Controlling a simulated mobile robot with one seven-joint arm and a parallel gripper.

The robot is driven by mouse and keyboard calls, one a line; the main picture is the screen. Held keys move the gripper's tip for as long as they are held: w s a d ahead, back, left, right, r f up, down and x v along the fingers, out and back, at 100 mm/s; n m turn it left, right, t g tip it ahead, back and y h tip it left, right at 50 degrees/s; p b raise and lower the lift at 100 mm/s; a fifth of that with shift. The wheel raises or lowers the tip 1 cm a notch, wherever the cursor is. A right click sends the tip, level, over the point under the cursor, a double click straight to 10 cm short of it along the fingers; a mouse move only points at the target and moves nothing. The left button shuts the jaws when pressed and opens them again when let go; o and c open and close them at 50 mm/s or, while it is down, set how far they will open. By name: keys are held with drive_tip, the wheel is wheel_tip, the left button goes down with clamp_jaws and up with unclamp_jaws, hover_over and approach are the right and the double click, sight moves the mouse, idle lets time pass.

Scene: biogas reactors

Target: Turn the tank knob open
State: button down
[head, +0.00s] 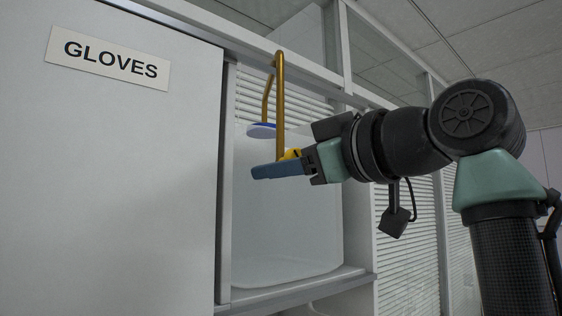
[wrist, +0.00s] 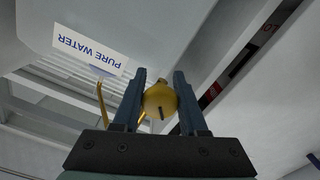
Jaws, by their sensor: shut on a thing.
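The white tank (head: 285,225) stands in an opening of the cabinet front, with a blue-and-white cap (head: 262,130) on top. A bent brass pipe (head: 280,85) rises above it and comes down in front; it also shows in the wrist view (wrist: 101,100). The yellow knob (head: 291,154) is mostly hidden behind my gripper (head: 262,171) in the head view. In the wrist view the round knob (wrist: 159,98), with a dark slot-like mark, sits between the two blue fingers of my gripper (wrist: 160,75). The fingers are closed on its sides.
A white panel with a GLOVES sign (head: 110,59) stands close on the left. A PURE WATER label (wrist: 90,50) shows in the wrist view. The cabinet ledge (head: 300,288) runs below the tank, and slatted panels (head: 408,260) lie to the right.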

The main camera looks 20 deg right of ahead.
drive_tip(key=shift+n, duration=0.5)
drive_tip(key=c, duration=0.5)
unclamp_jaws()
